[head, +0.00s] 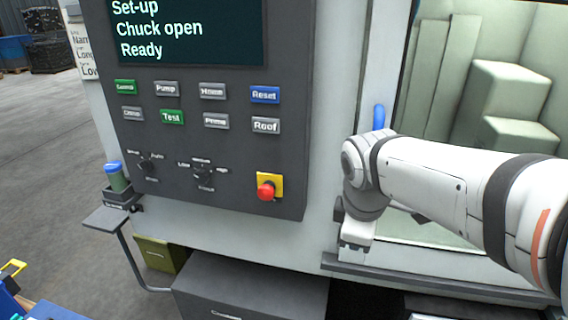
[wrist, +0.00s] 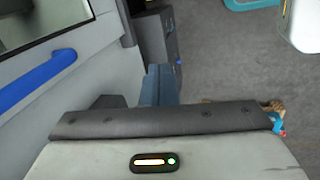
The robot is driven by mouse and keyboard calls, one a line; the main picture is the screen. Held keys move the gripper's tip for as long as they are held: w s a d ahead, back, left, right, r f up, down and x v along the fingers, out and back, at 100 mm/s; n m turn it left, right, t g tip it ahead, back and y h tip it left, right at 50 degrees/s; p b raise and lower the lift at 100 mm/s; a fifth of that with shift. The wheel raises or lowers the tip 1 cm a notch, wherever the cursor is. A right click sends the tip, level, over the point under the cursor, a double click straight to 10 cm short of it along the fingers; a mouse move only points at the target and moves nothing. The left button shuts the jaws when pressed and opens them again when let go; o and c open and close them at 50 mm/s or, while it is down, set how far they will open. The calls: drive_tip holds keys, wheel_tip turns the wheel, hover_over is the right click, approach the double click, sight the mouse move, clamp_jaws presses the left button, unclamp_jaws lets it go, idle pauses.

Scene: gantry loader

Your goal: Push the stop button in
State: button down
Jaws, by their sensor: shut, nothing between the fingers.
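The stop button (head: 266,191) is a red mushroom head on a yellow square plate (head: 277,181), at the lower right of the dark control panel (head: 235,160). It stands out from its plate and nothing covers it in the head view. My arm comes in from the right, and its wrist end is right of the button, clearly apart from it. I cannot make out the fingers in the head view. In the wrist view my gripper (wrist: 159,72) shows blue-grey fingers together, with nothing between them. The button is not seen in the wrist view.
The panel has a screen (head: 185,30), several push keys and two rotary knobs (head: 204,176) left of the button. A blue handle (head: 379,117) is behind my arm, also in the wrist view (wrist: 35,80). A ledge (head: 430,277) runs below; a small shelf (head: 108,219) juts out left.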

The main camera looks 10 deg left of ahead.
sight(261, 193)
drive_tip(key=w+a+r+n+p, duration=0.1)
drive_tip(key=a+r+n, duration=0.2)
drive_tip(key=a+n, duration=0.3)
drive_tip(key=w+a+r+n+t+p, duration=0.1)
drive_tip(key=a+r+n, duration=0.1)
drive_tip(key=a+n, duration=0.4)
drive_tip(key=w+a+r+n+p, duration=0.1)
drive_tip(key=a+r+n, duration=0.2)
drive_tip(key=a+n, duration=0.4)
drive_tip(key=shift+a+r+p, duration=0.3)
drive_tip(key=shift+a+p, duration=0.1)
drive_tip(key=shift+a, duration=0.75)
drive_tip(key=shift+w, duration=0.15)
drive_tip(key=w+f, duration=0.2)
drive_tip(key=f, duration=0.1)
drive_tip(key=w+f+p, duration=0.1)
drive_tip(key=w+f, duration=0.1)
drive_tip(key=f, duration=0.1)
drive_tip(key=w+f+p, duration=0.1)
drive_tip(key=w+f, duration=0.1)
drive_tip(key=f, duration=0.1)
drive_tip(key=shift+w+d, duration=0.15)
drive_tip(key=shift+d, duration=0.15)
drive_tip(key=shift+w+f+p, duration=0.15)
drive_tip(key=shift+w+p, duration=0.2)
drive_tip(key=shift+w, duration=0.35)
